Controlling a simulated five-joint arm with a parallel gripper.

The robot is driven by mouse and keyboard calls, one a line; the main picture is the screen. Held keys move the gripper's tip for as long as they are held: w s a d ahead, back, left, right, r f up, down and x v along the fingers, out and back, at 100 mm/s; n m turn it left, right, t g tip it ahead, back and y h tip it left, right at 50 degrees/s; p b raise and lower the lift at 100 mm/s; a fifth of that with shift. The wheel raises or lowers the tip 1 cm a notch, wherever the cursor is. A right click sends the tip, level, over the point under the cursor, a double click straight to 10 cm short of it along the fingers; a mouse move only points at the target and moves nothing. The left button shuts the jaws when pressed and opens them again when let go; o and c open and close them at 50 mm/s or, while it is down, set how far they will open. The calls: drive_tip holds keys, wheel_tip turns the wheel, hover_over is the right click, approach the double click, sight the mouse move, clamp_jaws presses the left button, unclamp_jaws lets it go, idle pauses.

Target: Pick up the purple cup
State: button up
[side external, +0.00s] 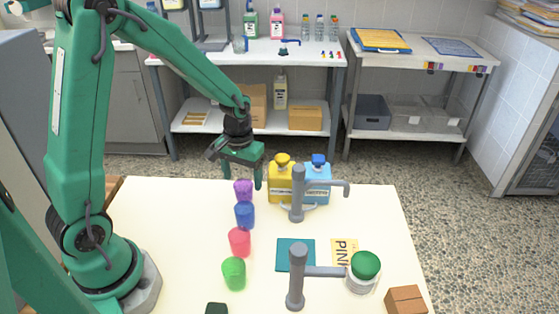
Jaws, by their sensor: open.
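The purple cup (243,189) stands on the cream table at its far side, behind the blue cup (245,215) in a rough row of cups. My gripper (242,180) is open, with its green fingers pointing down at the purple cup. One finger shows just right of the cup, and the other fingertip seems to be behind or at the cup's upper edge. I cannot tell whether the fingers touch it. The cup's lower part is partly hidden by the blue cup.
A red cup (240,242) and a green cup (234,273) stand nearer. Yellow (281,180) and blue (317,182) bottles and a grey tap-like post (297,195) stand close right of my gripper. Another grey post (296,278), a green-topped jar (364,270) and a brown block (406,300) are nearer right.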

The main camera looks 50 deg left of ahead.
sight(244, 190)
drive_tip(key=shift+f, duration=2.6)
drive_tip(key=c, duration=1)
